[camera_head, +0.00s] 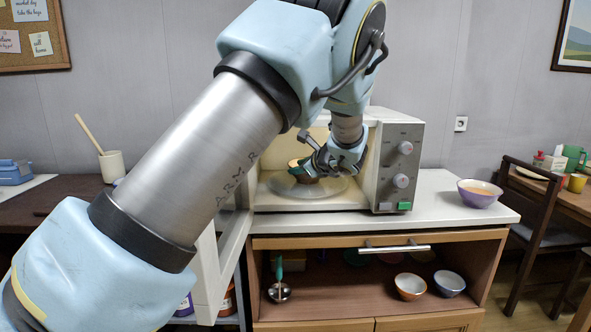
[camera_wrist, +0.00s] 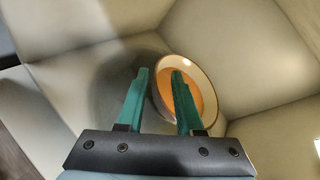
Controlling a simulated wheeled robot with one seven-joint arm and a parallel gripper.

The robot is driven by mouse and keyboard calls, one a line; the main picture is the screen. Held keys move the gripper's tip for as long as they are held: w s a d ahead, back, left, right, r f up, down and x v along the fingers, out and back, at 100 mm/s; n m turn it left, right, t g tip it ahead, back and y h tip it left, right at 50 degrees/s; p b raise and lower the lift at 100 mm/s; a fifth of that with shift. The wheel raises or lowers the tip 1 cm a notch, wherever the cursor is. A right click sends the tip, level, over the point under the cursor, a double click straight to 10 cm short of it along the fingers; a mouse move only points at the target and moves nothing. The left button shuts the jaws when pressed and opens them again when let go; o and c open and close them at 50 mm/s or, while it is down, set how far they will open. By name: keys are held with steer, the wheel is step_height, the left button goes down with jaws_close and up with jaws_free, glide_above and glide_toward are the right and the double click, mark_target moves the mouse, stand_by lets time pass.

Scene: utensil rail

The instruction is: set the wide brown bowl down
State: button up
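The wide brown bowl (camera_head: 306,178) is inside the open microwave, over the round glass turntable (camera_head: 335,190). It is small and partly hidden by my gripper (camera_head: 303,166). In the wrist view the bowl (camera_wrist: 207,90) shows a pale rim and an orange inside or filling. My green fingers (camera_wrist: 159,74) stand apart there, with a visible gap between them. The right finger overlaps the bowl's inside, and the left finger is just outside its left rim. I cannot tell whether the bowl touches the turntable.
The microwave (camera_head: 398,165) has its door (camera_head: 222,255) swung open at the left. A purple bowl (camera_head: 480,193) stands on the counter (camera_head: 440,190) at the right. An orange bowl (camera_head: 410,287) and a blue bowl (camera_head: 449,283) are on the shelf below. Microwave walls surround my gripper closely.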

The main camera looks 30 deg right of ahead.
steer(key=b+v, duration=0.1)
steer(key=v, duration=0.9)
steer(key=shift+w, duration=0.1)
